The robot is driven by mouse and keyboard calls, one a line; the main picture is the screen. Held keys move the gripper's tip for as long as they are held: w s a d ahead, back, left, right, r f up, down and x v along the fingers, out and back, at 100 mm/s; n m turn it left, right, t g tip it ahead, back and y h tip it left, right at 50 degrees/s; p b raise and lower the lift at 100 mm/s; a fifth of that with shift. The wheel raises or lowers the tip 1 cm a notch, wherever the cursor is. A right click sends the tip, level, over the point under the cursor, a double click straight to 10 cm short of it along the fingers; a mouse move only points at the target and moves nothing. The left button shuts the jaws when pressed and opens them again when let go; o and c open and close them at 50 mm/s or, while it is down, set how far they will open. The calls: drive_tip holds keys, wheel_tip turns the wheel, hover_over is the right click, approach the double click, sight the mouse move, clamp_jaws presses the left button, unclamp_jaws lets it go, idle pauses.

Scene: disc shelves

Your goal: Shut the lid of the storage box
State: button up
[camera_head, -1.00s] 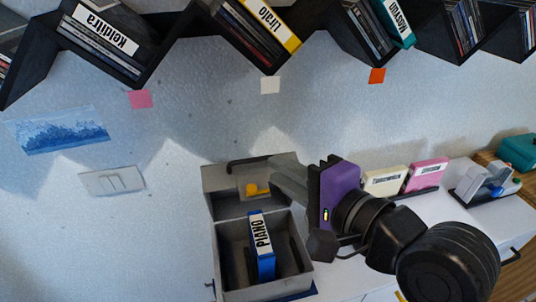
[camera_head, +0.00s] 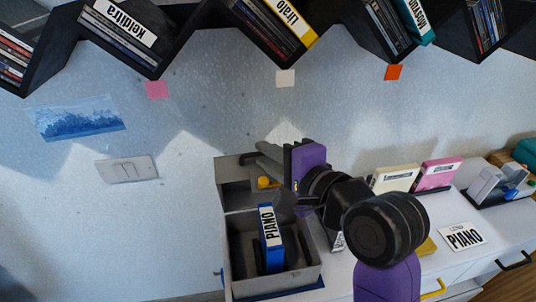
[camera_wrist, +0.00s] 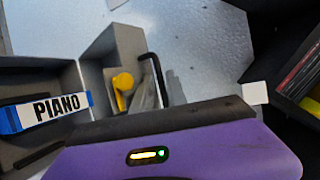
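The grey storage box (camera_head: 232,262) stands open on the white cabinet top, low in the head view. Its lid (camera_head: 232,172) is raised at the wall side, with a yellow catch (camera_head: 264,182) on it. In the wrist view the lid (camera_wrist: 118,45) shows its yellow catch and a black handle (camera_wrist: 154,72). A blue case marked PIANO (camera_head: 272,250) stands inside the box and also shows in the wrist view (camera_wrist: 52,108). My gripper (camera_head: 264,154) is at the lid's upper right; contact is unclear. Its finger opening cannot be made out.
Cream (camera_head: 394,178) and pink (camera_head: 437,174) cases stand to the right on the cabinet. A PIANO card (camera_head: 462,237) lies in front of them. Black zigzag disc shelves (camera_head: 150,60) hang above.

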clamp_jaws()
idle(1.4)
